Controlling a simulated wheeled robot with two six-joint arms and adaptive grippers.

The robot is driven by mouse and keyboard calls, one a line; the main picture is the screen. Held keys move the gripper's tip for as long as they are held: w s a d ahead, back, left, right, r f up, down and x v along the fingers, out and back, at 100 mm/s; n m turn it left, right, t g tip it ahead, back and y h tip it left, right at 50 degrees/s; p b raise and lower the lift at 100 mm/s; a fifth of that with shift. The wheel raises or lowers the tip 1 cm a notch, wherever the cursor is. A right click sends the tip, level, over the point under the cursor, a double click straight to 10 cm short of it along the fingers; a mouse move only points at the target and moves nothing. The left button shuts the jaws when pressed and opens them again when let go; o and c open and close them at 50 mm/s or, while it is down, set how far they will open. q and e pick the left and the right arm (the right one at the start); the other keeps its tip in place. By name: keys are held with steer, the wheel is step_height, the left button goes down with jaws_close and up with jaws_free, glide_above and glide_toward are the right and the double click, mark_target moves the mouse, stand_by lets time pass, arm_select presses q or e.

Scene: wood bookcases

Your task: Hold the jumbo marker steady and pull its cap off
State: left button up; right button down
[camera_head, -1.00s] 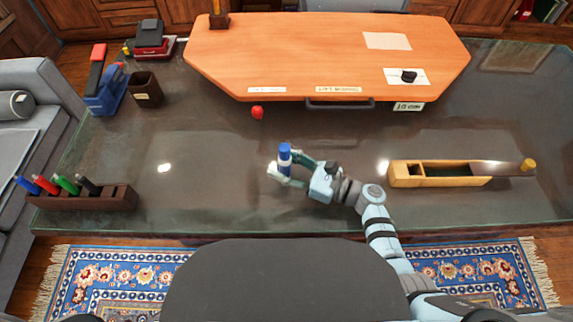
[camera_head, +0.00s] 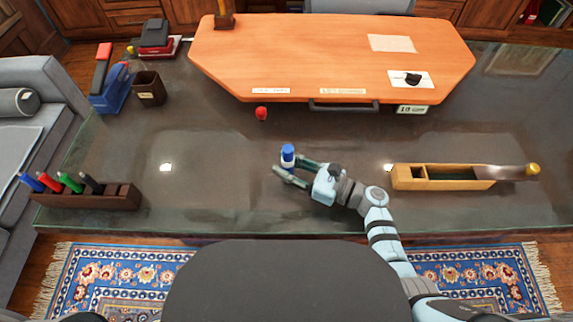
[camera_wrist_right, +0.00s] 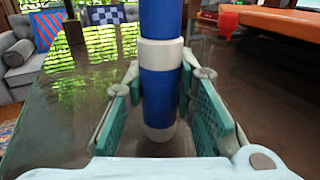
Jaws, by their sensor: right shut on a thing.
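The jumbo marker (camera_head: 288,156) is blue with a white band, upright over the middle of the glass-topped desk. It also shows large in the right wrist view (camera_wrist_right: 160,90), with its top cut off by the frame edge and a white lower end. My right gripper (camera_head: 285,168) is shut on the marker, its green-padded fingers (camera_wrist_right: 160,112) on either side of the lower body. I cannot tell whether the lower end touches the glass. My left gripper is not in view.
A dark wood rack (camera_head: 88,197) with several markers stands at the left. A wooden box (camera_head: 440,177) lies at the right. An orange board (camera_head: 310,50) lies behind, with a small red object (camera_head: 262,113) before it. The glass around the marker is clear.

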steer(key=c, duration=1.2)
jaws_free()
steer(key=shift+c, duration=0.2)
